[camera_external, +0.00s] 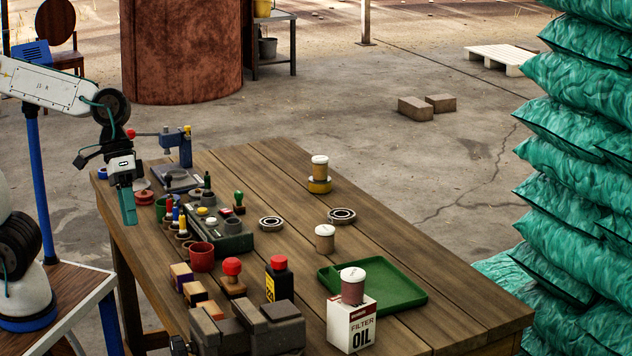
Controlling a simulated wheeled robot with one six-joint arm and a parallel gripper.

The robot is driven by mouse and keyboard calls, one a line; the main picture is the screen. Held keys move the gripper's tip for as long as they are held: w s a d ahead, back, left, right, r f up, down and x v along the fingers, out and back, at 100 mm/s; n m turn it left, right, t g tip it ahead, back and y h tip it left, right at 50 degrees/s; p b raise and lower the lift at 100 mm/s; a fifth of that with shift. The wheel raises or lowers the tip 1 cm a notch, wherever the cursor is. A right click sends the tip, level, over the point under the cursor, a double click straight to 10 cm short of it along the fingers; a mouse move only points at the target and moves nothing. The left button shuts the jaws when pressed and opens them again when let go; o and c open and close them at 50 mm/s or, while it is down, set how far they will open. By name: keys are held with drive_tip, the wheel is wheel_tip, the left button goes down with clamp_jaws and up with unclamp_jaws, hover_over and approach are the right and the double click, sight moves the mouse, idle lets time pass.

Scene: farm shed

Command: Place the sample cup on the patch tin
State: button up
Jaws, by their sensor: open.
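Three small cups with white lids show. A yellow one (320,167) stands upright on a flat round yellow tin (319,186) toward the back right of the table. A tan one (325,238) stands on the bare table in front of it. A dark red one (352,286) stands on a white oil filter box (351,325) at the front. A flat red round tin (144,197) lies at the far left. I cannot tell which is the sample cup or the patch tin. My gripper (128,208) is open and empty, pointing down at the table's left edge, away from the cups.
A green tray (400,298) lies by the oil box. Two bearing rings (342,215) lie mid-table. A dark green box (222,240), stamps, a red cup (201,257), a black bottle (279,279) and a vise (246,330) crowd the left.

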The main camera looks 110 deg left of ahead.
drive_tip(key=s+d+f+m+g+y, duration=0.1)
drive_tip(key=s+m, duration=0.3)
drive_tip(key=s, duration=0.4)
drive_tip(key=s+d+f+m+g+y, duration=0.1)
drive_tip(key=s+f+m+y, duration=0.1)
drive_tip(key=s+f+m, duration=0.2)
drive_tip(key=s, duration=0.3)
drive_tip(key=shift+s+d, duration=0.25)
drive_tip(key=shift+s, duration=0.1)
